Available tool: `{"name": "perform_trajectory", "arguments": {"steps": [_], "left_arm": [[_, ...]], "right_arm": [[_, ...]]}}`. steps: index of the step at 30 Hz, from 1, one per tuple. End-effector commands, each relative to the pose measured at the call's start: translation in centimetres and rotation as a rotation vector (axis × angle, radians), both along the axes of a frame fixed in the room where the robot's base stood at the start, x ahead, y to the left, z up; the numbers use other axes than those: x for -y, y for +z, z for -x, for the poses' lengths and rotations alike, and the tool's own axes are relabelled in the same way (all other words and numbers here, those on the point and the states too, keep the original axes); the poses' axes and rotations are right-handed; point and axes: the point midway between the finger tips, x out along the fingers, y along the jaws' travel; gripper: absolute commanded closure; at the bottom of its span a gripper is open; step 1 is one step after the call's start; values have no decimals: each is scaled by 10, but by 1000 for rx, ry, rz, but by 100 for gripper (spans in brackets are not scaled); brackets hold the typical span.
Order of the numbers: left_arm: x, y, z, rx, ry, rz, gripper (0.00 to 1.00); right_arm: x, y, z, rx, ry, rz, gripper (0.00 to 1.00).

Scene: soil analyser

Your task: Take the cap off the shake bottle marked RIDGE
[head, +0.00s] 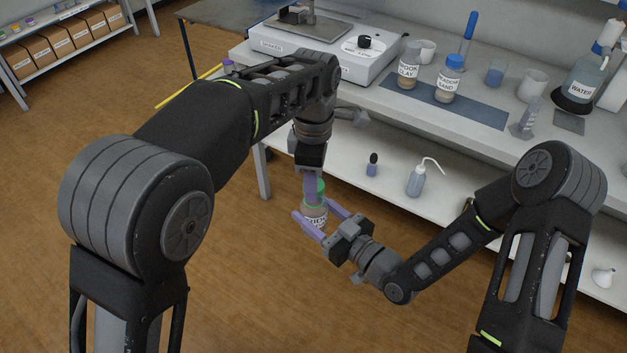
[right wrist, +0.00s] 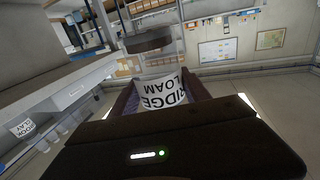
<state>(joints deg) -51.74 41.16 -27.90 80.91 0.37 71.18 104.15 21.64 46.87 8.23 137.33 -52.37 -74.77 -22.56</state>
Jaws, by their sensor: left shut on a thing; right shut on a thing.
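The shake bottle marked RIDGE (head: 315,217) is held in the air in front of the bench, upright, with a white label. In the right wrist view its label (right wrist: 163,92) reads RIDGE LOAM upside down. My right gripper (head: 322,213) is shut on the bottle's body, one purple finger on each side. The green cap (head: 320,186) is at the bottle's top. My left gripper (head: 312,188) comes down from above and is shut on the cap, its fingers hiding part of it. I cannot tell whether the cap is seated or loose.
The bench (head: 405,106) carries a shaker (head: 320,47), the BROOK CLAY bottle (head: 409,67), the MEADOW SAND bottle (head: 449,80) and a WATER bottle (head: 583,84). A wash bottle (head: 416,180) stands on the lower shelf (head: 460,192). Open floor surrounds the held bottle.

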Motion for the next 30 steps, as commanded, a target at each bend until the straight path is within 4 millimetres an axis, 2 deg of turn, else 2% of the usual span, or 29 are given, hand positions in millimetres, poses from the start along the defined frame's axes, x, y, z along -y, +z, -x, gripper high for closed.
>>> {"name": "perform_trajectory", "arguments": {"steps": [8,18,30], "left_arm": [[0,4,0,2,0,1,100],[1,39,0,2,0,1,100],[0,40,0,0,0,0,100]], "right_arm": [[0,0,0,1,0,-1,100],[0,0,0,1,0,-1,100],[0,0,0,1,0,-1,100]]}}
